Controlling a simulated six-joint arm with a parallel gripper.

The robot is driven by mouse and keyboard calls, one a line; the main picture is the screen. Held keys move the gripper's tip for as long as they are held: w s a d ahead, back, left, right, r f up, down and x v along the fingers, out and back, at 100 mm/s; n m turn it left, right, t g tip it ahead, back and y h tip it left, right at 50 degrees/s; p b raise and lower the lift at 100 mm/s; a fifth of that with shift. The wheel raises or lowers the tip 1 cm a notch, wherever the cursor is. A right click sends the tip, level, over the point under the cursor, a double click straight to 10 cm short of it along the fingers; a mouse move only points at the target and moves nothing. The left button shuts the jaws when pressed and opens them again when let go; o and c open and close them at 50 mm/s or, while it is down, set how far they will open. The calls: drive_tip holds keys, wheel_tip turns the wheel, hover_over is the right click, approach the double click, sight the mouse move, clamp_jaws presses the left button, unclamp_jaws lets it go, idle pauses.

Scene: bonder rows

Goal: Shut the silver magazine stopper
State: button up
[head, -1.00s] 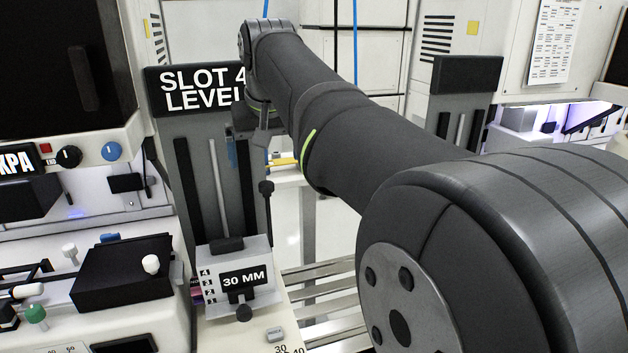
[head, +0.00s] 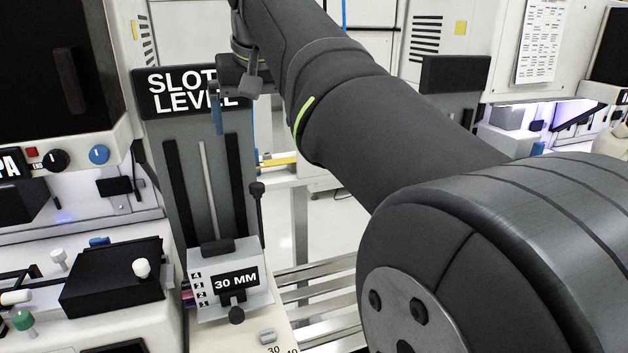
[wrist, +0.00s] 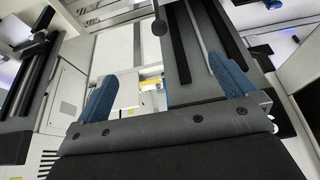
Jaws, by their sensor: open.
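A slim silver bar (head: 211,190) stands upright in the grey tower under the "SLOT LEVEL" sign; I take it for the stopper, but cannot tell for sure. Its shut or open state is unclear. It also shows in the wrist view as a silver rod (wrist: 197,25) at top centre-right. My gripper (head: 235,118) hangs before the tower's upper right edge, covering part of the sign. In the wrist view my gripper (wrist: 163,66) has its two blue fingers wide apart with nothing between them. The right finger overlaps the grey tower; no contact with the bar shows.
A thin lever with a black knob (head: 257,188) stands right of the tower; a dark knob on a rod (wrist: 160,22) shows between my fingers. A "30 MM" block (head: 236,283) sits at the tower's foot. Metal rails (head: 315,300) lie right. A black box (head: 112,278) stands left.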

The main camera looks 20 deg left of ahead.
drive_tip(key=shift+v, duration=0.75)
